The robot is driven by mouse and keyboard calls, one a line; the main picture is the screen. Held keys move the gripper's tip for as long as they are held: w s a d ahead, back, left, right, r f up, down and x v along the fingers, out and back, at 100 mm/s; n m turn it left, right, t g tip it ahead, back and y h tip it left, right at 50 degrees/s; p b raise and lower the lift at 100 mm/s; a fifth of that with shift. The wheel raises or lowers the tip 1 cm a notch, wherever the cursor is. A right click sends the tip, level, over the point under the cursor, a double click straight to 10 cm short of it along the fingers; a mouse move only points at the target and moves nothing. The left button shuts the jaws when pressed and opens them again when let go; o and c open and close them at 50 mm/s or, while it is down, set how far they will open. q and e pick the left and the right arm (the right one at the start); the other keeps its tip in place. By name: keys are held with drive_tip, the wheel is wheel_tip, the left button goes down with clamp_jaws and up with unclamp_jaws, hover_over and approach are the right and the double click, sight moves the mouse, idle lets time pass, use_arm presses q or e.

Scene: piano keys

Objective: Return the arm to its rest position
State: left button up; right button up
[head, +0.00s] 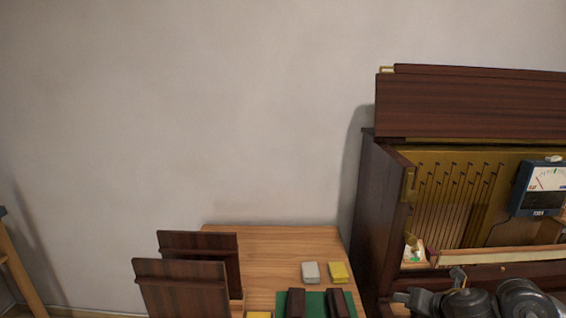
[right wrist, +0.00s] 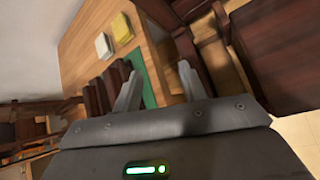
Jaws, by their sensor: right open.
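My right gripper (head: 428,287) is low at the right in the head view, in front of the lower part of the dark upright piano (head: 375,190). In the right wrist view its two grey fingers (right wrist: 160,74) are spread apart, with nothing between them. Dark grey joints of my right arm fill the lower right corner of the head view. The wrist view looks toward the wooden table (right wrist: 85,48) and dark wooden parts beside it. My left gripper is not seen.
The table (head: 270,240) holds a grey-white block (head: 310,272), a yellow block (head: 338,272) and dark blocks (head: 296,302) on a green mat (head: 316,300). Two dark panels (head: 180,285) stand at its left. A blue meter (head: 545,187) sits on the open piano.

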drive_tip(key=s+a+f+m, duration=0.7)
drive_tip(key=s+a+m, duration=0.1)
drive_tip(key=a+m, duration=0.25)
drive_tip(key=s+d+f+m+g+h, duration=0.1)
drive_tip(key=s+f+m+g, duration=0.3)
drive_tip(key=s+m, duration=0.7)
drive_tip(key=s+d+f+m+g+h, duration=0.15)
drive_tip(key=s+f+m, duration=0.35)
drive_tip(key=s+m, duration=0.5)
drive_tip(key=s+f+n+g, duration=0.1)
drive_tip(key=s+f, duration=0.2)
drive_tip(key=f, duration=1.1)
drive_tip(key=s+f+n+g, duration=0.1)
drive_tip(key=s+f, duration=0.2)
drive_tip(key=f, duration=1.2)
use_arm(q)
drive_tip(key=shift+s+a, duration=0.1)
use_arm(e)
drive_tip(key=s+d+f, duration=0.3)
drive_tip(key=s+f, duration=1)
drive_tip(key=s, duration=0.1)
drive_tip(key=shift+s+d+g, duration=0.35)
drive_tip(key=shift+d+g, duration=0.05)
drive_tip(key=shift+g, duration=0.05)
